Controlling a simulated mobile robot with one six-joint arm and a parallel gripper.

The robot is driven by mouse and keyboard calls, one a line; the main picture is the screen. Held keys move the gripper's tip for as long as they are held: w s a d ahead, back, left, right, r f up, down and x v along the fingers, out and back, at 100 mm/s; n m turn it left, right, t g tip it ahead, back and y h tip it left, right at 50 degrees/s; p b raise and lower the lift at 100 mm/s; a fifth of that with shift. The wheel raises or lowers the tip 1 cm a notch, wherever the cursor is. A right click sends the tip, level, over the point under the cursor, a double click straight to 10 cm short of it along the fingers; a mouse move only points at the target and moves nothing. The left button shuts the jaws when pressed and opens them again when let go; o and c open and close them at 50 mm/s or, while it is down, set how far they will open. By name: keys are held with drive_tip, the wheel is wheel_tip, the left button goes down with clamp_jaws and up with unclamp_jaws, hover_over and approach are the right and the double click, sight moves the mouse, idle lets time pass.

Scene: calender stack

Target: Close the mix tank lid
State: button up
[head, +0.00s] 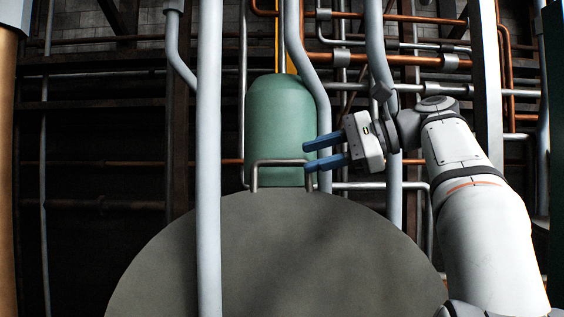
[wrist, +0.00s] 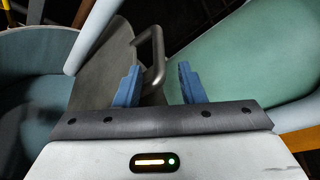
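The mix tank lid (head: 280,250) is a large dark grey disc, raised with its broad face toward the head camera. A bent grey bar handle (head: 280,162) stands at its top edge. My gripper (head: 307,156) is open, its two blue fingers pointing left at the handle's right end. In the wrist view the handle (wrist: 159,40) appears between and beyond the spread fingers (wrist: 158,78), with gaps on both sides. Whether it lies within their reach is unclear. The lid (wrist: 102,65) also shows there, beside a round open tank (wrist: 20,75).
A pale vertical pipe (head: 208,150) crosses in front of the lid's left part. A green rounded vessel (head: 280,110) stands behind the handle. Another bent pale pipe (head: 382,60) runs behind my gripper. Copper and grey pipes fill the background.

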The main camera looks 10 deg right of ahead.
sight(296, 161)
drive_tip(key=x, duration=0.6)
drive_tip(key=shift+s+a, duration=0.1)
drive_tip(key=shift+a, duration=0.1)
drive_tip(key=shift+s+a, duration=0.1)
drive_tip(key=shift+a, duration=0.1)
drive_tip(key=shift+d, duration=0.1)
drive_tip(key=shift+c, duration=0.2)
clamp_jaws()
drive_tip(key=shift+f, duration=0.1)
